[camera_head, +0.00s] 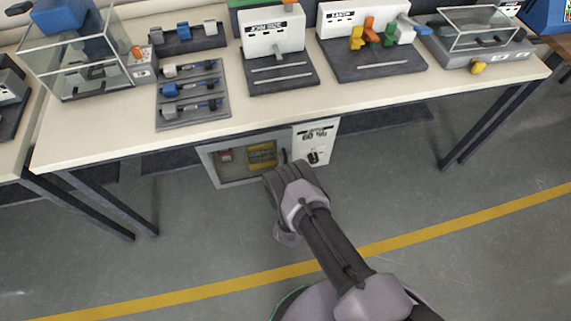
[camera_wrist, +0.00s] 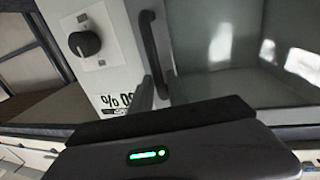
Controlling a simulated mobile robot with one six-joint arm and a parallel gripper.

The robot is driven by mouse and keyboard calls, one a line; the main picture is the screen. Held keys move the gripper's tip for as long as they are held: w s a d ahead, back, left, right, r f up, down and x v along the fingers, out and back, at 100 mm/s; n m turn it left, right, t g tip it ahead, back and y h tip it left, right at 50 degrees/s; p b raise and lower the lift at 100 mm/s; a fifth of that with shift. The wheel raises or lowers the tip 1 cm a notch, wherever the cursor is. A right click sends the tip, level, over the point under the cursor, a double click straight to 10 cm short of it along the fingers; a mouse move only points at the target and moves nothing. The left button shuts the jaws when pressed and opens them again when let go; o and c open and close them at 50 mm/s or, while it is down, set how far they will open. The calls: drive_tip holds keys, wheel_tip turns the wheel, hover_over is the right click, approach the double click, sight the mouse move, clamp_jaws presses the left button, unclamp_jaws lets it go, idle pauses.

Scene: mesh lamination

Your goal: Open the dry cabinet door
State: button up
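The dry cabinet (camera_head: 206,165) stands under the workbench, with a glass door in a pale frame; red and yellow items show behind the glass. The door looks shut in the head view. Its dark vertical handle (camera_head: 285,156) is at the door's right side, beside the white control panel (camera_head: 316,140). In the wrist view the handle (camera_wrist: 153,45) runs down toward my gripper, with the door glass (camera_wrist: 220,45) right of it. My gripper (camera_head: 270,178) is low in front of the handle.
A black knob (camera_wrist: 85,43) sits on the panel left of the handle. The bench top (camera_head: 370,95) above carries several fixtures and tool trays. Bench legs (camera_head: 110,210) stand on both sides. The grey floor (camera_head: 180,240) in front of the cabinet is clear.

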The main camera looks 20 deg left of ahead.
drive_tip(key=shift+w+a, duration=0.15)
drive_tip(key=shift+w, duration=0.2)
clamp_jaws()
idle(1.2)
